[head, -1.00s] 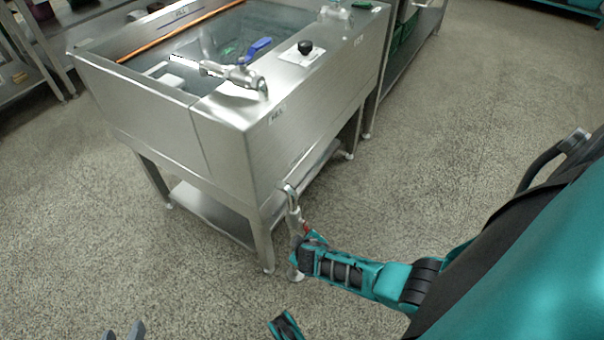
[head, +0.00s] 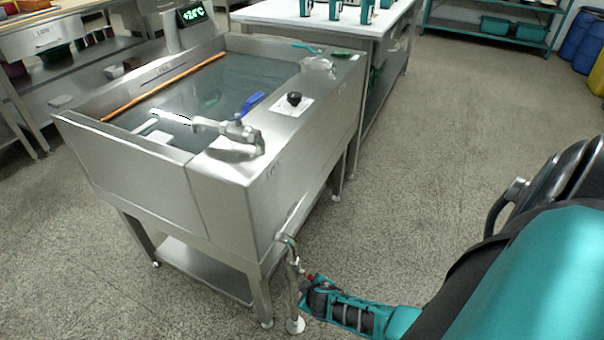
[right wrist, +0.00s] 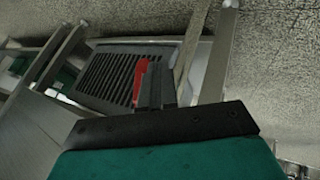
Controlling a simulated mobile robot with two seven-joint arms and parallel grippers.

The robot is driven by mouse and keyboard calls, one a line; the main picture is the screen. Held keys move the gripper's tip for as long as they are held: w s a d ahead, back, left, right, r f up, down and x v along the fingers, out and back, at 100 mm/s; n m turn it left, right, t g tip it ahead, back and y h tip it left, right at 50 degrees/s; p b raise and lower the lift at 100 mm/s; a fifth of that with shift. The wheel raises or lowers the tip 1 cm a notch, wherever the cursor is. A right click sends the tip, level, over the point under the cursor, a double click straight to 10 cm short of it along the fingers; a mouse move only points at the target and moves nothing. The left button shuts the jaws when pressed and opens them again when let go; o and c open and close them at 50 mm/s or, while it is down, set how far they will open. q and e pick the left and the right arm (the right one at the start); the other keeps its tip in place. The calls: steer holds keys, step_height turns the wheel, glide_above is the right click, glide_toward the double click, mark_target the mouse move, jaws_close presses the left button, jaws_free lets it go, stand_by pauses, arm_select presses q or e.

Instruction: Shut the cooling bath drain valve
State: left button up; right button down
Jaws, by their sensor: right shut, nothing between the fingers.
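The cooling bath (head: 230,200) is a steel tank full of water. Its drain pipe (head: 292,268) comes out low on the near right side and bends down toward the floor. A small red valve lever (head: 310,277) shows beside this pipe in the head view. My right gripper (head: 308,286) is at the pipe, next to the lever. In the right wrist view my right gripper (right wrist: 156,88) is shut and empty. The red lever (right wrist: 140,78) shows just left of its fingers, which partly hide it; I cannot tell whether they touch. My left gripper is out of view.
A dark floor grate (right wrist: 110,72) lies beyond the fingers in the wrist view. A steel tap (head: 225,130) and a black knob (head: 294,98) sit on the bath top. A white-topped bench (head: 350,22) stands behind. The floor at right is open.

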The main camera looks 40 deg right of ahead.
arm_select(q)
steer(key=b, duration=0.1)
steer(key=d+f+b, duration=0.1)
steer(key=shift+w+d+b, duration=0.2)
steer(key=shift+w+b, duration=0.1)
arm_select(e)
steer(key=d+h, duration=0.1)
steer(key=w+d+r+t+h, duration=0.1)
steer(key=d, duration=0.1)
steer(key=w+d+r+n+h, duration=0.1)
steer(key=d, duration=0.1)
steer(key=shift+r+t, duration=0.15)
steer(key=shift+t, duration=0.25)
stand_by(0.4)
steer(key=shift+w+r+h, duration=0.15)
steer(key=shift+h, duration=0.15)
